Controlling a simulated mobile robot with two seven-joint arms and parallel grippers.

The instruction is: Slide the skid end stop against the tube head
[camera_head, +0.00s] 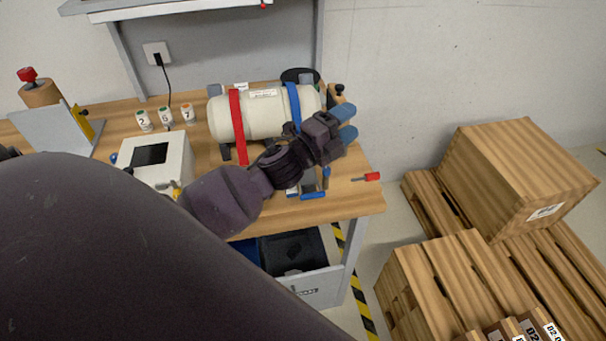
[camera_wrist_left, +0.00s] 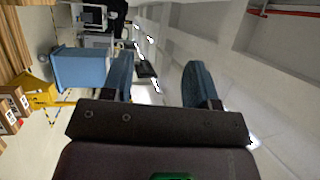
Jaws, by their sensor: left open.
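The cream tube (camera_head: 262,112) lies on its side on the wooden bench (camera_head: 345,195), held by a red strap (camera_head: 237,125) and a blue strap (camera_head: 293,104). A small tan piece with a black knob (camera_head: 336,93) is at its right end; it may be the end stop, partly hidden behind my gripper. My left gripper (camera_head: 346,124) is open and empty, in front of the tube's right end, with blue fingertips pointing right. In the left wrist view, nothing is between the fingers (camera_wrist_left: 160,82). My right gripper is not in view.
A white box with a dark screen (camera_head: 152,160) and several small numbered containers (camera_head: 165,117) stand left of the tube. A red-handled tool (camera_head: 367,177) lies at the bench's right edge. Wooden pallets and a crate (camera_head: 520,180) stand on the floor to the right.

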